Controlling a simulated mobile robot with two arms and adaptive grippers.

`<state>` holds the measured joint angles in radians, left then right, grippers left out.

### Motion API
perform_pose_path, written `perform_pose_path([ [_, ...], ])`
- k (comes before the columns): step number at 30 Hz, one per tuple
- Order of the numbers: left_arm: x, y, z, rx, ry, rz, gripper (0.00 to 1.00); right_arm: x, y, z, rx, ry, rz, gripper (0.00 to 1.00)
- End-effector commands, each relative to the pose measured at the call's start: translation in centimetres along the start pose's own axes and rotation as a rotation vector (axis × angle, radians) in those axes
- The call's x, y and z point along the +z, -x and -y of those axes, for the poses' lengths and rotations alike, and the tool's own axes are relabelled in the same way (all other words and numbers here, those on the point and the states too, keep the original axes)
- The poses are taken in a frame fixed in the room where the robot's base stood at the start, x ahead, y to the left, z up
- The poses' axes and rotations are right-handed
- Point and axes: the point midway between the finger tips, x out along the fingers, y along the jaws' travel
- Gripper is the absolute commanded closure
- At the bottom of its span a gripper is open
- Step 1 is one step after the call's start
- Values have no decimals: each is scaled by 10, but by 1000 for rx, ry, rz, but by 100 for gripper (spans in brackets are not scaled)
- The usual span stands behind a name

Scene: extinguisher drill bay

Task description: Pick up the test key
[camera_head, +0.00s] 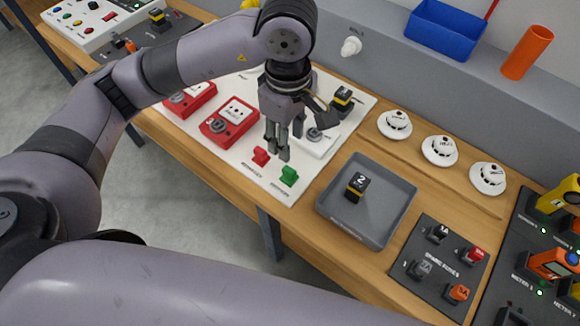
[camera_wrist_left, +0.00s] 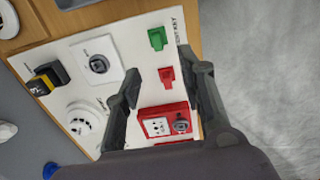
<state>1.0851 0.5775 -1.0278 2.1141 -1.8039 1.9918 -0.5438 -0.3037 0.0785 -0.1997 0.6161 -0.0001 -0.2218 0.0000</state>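Two small keys stand on the white board (camera_head: 240,163): a red key (camera_head: 261,156) and a green key (camera_head: 289,176), near the board's front edge. Printed labels lie beside them; one in the left wrist view ends in "KEY", but I cannot read which key is named test. My left gripper (camera_head: 277,150) points down over the board, close to the red key. In the left wrist view the fingers (camera_wrist_left: 160,74) are apart, with the red key (camera_wrist_left: 166,77) showing between them and the green key (camera_wrist_left: 157,38) just beyond. The gripper holds nothing. My right gripper is out of view.
Red call-point boxes (camera_head: 229,121) stand left of the gripper, and a black-yellow block (camera_head: 342,100) stands behind it. A grey tray (camera_head: 395,225) with a black block (camera_head: 357,186) lies to the right. White detectors (camera_head: 440,150) line the bench's back.

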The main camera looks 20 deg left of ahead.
Motion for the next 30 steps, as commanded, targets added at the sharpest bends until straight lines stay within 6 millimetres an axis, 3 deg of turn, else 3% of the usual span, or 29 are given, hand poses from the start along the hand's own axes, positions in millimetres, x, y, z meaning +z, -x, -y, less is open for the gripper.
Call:
perform_pose_path([
  [4, 0, -31, 2, -6, 1, 1, 63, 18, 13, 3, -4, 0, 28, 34],
  [9, 0, -62, 1, -3, 2, 1, 63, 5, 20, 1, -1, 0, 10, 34],
  [16, 0, -80, 0, -1, 1, 1, 63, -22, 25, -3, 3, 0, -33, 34],
  [22, -1, -105, 0, -5, 2, 2, 63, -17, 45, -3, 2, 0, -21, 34],
  [30, 0, -130, -2, 1, 0, 2, 63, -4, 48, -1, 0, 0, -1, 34],
])
